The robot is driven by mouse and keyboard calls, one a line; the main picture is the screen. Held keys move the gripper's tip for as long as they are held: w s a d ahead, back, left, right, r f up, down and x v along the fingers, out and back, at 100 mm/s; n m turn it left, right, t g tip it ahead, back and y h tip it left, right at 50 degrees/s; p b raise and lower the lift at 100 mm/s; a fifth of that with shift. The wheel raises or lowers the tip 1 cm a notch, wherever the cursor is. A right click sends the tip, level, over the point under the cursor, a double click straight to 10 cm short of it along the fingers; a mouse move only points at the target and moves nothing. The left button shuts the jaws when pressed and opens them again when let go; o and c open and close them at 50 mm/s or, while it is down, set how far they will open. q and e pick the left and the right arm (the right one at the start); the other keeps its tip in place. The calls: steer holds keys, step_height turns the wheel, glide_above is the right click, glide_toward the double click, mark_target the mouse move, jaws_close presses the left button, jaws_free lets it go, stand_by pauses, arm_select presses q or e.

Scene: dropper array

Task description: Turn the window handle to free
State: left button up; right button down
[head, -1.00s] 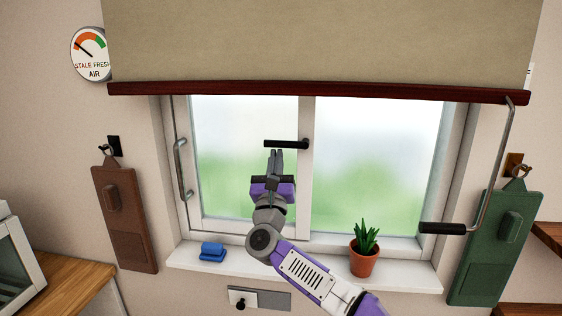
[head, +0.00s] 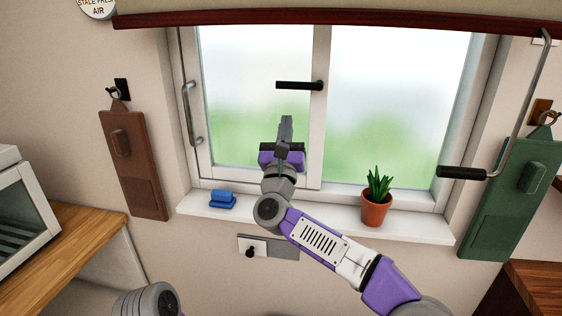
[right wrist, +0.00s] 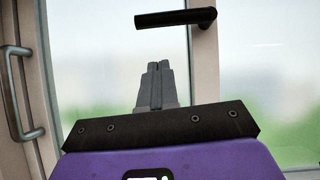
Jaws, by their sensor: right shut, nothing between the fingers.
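The window handle (head: 300,85) is a black lever on the frame upright between the two panes. It lies level, its free end pointing left, and shows at the top of the right wrist view (right wrist: 176,18). My right gripper (head: 286,120) is below the handle, in front of the left pane, fingers pointing up. Its fingers (right wrist: 153,84) are shut with nothing between them. A gap shows between the fingertips and the handle in both views. My left gripper is not in view.
A grey pull bar (head: 191,113) is on the window's left side. A blue object (head: 222,199) and potted plant (head: 377,203) stand on the sill (head: 310,222). A crank rod with black grip (head: 462,173) hangs right. A blind's red bar (head: 330,20) spans the top.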

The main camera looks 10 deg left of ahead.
steer(key=v, duration=0.7)
steer(key=shift+s+a+f, duration=0.15)
steer(key=shift+s+f, duration=0.1)
